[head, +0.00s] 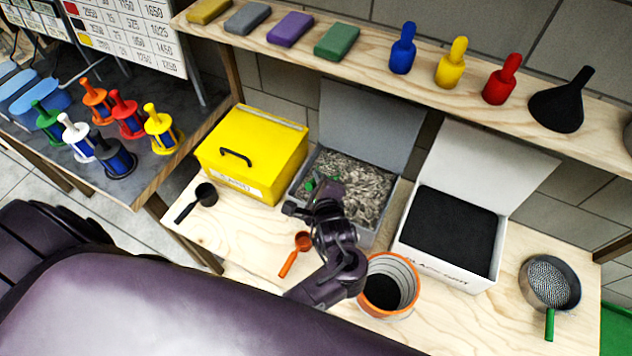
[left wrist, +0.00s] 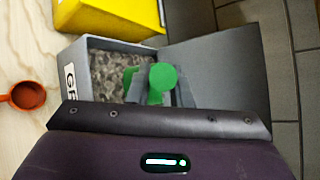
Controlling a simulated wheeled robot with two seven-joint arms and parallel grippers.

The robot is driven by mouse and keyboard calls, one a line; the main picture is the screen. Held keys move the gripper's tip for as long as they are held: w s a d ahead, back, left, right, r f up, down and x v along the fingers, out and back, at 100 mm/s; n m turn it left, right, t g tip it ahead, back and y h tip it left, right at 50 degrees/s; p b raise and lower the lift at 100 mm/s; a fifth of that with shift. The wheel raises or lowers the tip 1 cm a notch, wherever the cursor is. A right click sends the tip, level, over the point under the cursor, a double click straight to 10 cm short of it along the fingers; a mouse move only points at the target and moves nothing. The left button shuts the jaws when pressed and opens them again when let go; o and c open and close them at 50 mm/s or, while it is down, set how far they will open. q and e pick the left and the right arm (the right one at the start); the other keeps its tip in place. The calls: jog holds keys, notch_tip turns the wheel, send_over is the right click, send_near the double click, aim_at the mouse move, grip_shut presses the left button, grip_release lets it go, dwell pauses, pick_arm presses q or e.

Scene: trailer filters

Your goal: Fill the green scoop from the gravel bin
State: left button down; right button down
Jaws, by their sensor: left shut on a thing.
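The grey gravel bin (head: 375,237) stands open on the wooden bench, its lid tilted up at the back, full of grey-brown gravel (head: 362,184). My left gripper (head: 318,188) reaches over the bin's left part. The green scoop (head: 311,184) shows only as a small green piece beside the gripper in the head view. In the left wrist view the green scoop (left wrist: 161,82) is between the fingers (left wrist: 160,98), over or at the gravel (left wrist: 108,72). The gripper is shut on it. I cannot tell whether the scoop's bowl holds gravel. My right gripper is not in view.
A closed yellow bin (head: 262,150) stands left of the gravel bin, and an open white bin (head: 440,265) with black contents stands right. An orange scoop (head: 295,252), a black scoop (head: 198,201), an orange-rimmed container (head: 388,285) and a strainer (head: 550,285) lie around. A shelf (head: 370,62) runs behind.

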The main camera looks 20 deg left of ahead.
pick_arm(q)
jog(key=shift+r, duration=0.1)
jog(key=shift+r+n+t+y+b, duration=0.4)
jog(key=shift+n+t+b, duration=0.4)
jog(key=shift+t, duration=0.4)
jog(key=shift+r+n+t+y+b, duration=0.3)
jog(key=shift+r+n+t+b, duration=0.2)
jog(key=shift+r+t+b, duration=0.25)
jog(key=shift+r+t, duration=0.25)
jog(key=shift+r, duration=0.05)
